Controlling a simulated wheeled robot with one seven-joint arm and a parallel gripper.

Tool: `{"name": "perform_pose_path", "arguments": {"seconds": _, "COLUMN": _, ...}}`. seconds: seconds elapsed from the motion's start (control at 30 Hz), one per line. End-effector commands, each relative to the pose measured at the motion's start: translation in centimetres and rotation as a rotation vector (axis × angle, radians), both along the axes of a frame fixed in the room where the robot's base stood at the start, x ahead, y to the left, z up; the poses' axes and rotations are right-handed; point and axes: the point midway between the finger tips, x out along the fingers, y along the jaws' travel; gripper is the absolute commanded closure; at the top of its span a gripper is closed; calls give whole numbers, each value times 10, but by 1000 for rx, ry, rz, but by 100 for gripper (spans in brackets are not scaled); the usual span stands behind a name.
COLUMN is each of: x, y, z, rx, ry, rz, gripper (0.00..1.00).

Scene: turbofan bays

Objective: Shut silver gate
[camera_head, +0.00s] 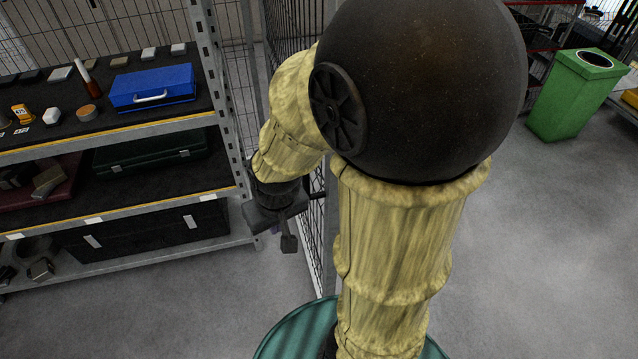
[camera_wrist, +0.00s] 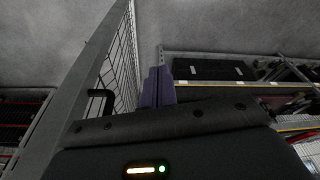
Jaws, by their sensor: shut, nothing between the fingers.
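The silver gate (camera_head: 328,250) is a mesh panel in a grey metal frame, seen nearly edge-on and largely hidden behind my arm in the head view. In the wrist view its frame and mesh (camera_wrist: 80,95) run up along the left side. A black bar handle (camera_wrist: 96,103) stands out from the frame there. My gripper (camera_head: 289,243) is shut and empty, pointing down just left of the gate in the head view. In the wrist view its fingers (camera_wrist: 158,88) are right of the mesh and the handle. I cannot tell whether it touches the gate.
A shelf rack (camera_head: 180,128) with a blue case (camera_head: 152,88) stands close on the left. A teal round object (camera_head: 290,335) is at the bottom. A green bin (camera_head: 575,95) stands far right. Grey floor is clear to the right.

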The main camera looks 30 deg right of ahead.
Motion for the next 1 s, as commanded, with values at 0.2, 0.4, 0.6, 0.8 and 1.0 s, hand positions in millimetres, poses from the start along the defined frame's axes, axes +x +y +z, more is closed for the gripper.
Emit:
{"name": "perform_pose_path", "arguments": {"seconds": 0.2, "x": 0, "y": 0, "z": 0, "rx": 0, "ry": 0, "rz": 0, "gripper": 100}}
{"name": "perform_pose_path", "arguments": {"seconds": 0.4, "x": 0, "y": 0, "z": 0, "rx": 0, "ry": 0, "rz": 1, "gripper": 100}}
{"name": "perform_pose_path", "arguments": {"seconds": 0.6, "x": 13, "y": -1, "z": -6, "rx": -25, "ry": 35, "rz": 69, "gripper": 100}}
{"name": "perform_pose_path", "arguments": {"seconds": 0.8, "x": 58, "y": -9, "z": -27, "rx": -132, "ry": 173, "rz": 326, "gripper": 100}}
{"name": "perform_pose_path", "arguments": {"seconds": 1.0, "x": 112, "y": -26, "z": -55, "rx": -300, "ry": 381, "rz": 653, "gripper": 100}}
